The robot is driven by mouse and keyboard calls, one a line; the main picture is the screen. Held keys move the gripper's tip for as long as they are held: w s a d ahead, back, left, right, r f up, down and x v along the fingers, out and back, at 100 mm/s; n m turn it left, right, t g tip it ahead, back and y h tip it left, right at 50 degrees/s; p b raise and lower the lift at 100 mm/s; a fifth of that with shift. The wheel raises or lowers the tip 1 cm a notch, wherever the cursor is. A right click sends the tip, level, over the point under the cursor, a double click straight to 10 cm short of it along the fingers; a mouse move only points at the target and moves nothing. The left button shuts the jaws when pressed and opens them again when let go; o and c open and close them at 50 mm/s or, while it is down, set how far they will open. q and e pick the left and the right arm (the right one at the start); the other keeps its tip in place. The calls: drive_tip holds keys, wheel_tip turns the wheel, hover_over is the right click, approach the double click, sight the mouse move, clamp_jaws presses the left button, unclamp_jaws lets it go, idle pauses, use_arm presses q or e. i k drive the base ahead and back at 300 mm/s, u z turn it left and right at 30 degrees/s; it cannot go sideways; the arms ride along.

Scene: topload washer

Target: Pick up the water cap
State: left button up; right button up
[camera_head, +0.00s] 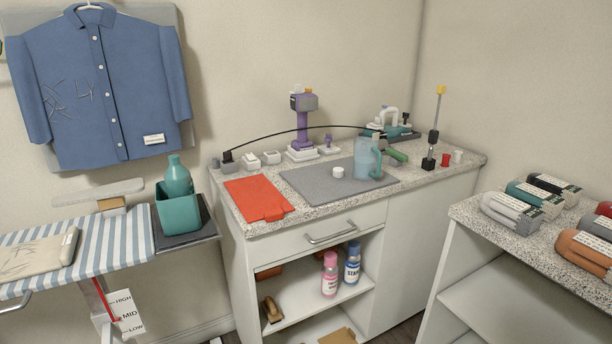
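A small white round cap (338,171) lies on the grey mat (308,185) on the speckled counter. It sits just left of a translucent blue jug (367,158), with a small gap between them. This cap looks like the water cap, though no label shows. A small red cap-like piece (446,160) and a small white one (457,157) stand near the counter's right back edge. Neither of my grippers is in view.
A purple device (304,125) stands behind the mat, with a black cable arching beside it. A red cloth (258,198) lies left of the mat. A slim upright stand (434,130) is to the right. The mat's front left is clear.

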sight(338, 172)
drive_tip(key=u, duration=0.5)
drive_tip(key=k, duration=1.2)
drive_tip(key=u, duration=1)
drive_tip(key=i, duration=1.1)
drive_tip(key=z, duration=0.55)
drive_tip(key=i, duration=1.1)
drive_tip(key=z, duration=1.15)
